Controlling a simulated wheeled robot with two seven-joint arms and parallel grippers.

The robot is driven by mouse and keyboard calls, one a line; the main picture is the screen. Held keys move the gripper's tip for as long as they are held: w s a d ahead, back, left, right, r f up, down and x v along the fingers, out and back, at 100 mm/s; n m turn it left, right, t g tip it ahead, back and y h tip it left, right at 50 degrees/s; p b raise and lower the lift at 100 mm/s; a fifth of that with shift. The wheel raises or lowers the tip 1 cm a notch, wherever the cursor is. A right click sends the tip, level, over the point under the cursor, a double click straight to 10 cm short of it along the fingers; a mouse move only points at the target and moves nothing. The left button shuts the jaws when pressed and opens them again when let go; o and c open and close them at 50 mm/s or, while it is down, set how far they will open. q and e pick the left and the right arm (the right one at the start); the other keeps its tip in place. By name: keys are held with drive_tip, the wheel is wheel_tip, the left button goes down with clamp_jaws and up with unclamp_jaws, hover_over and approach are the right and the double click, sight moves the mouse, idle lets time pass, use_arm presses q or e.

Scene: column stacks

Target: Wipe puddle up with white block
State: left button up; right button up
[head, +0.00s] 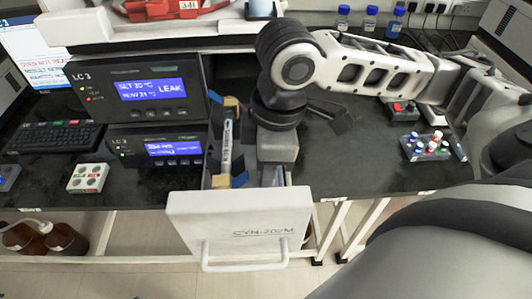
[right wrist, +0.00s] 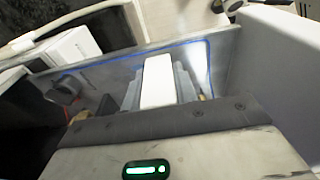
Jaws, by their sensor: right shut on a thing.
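My right gripper (head: 274,172) reaches down into the open drawer (head: 240,212) below the LC 3 units. In the right wrist view my right gripper (right wrist: 159,90) is shut on the white block (right wrist: 158,80), which sits between its two grey fingers. In the head view the block is hidden behind the gripper. A bright, glossy patch (right wrist: 198,62) shows beside the fingers inside the drawer; I cannot tell whether it is the puddle or a reflection. I cannot tell whether the block touches the drawer floor. My left gripper is not in view.
A labelled column (head: 227,145) with tan and blue holders stands just left of the gripper. The LC 3 units (head: 140,92) stand further left. A vial rack (head: 432,147) is on the bench at right. The drawer walls close in around the gripper.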

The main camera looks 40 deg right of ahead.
drive_tip(key=shift+s+a+f, duration=0.1)
drive_tip(key=shift+s+a, duration=0.2)
drive_tip(key=shift+s, duration=0.25)
drive_tip(key=shift+s+a, duration=0.3)
drive_tip(key=shift+s, duration=0.2)
drive_tip(key=shift+w+d, duration=0.6)
drive_tip(key=shift+w, duration=0.35)
drive_tip(key=shift+w+d, duration=0.55)
drive_tip(key=shift+w, duration=0.4)
drive_tip(key=shift+s+a, duration=0.6)
drive_tip(key=shift+s, duration=0.35)
drive_tip(key=shift+s+a, duration=0.55)
drive_tip(key=shift+s, duration=0.35)
drive_tip(key=shift+w+d, duration=0.3)
drive_tip(key=shift+w, duration=0.2)
drive_tip(key=shift+w+d, duration=0.3)
drive_tip(key=shift+w, duration=0.2)
drive_tip(key=shift+w+d, duration=0.55)
drive_tip(key=shift+w, duration=0.35)
wheel_tip(320, 180, up, 9)
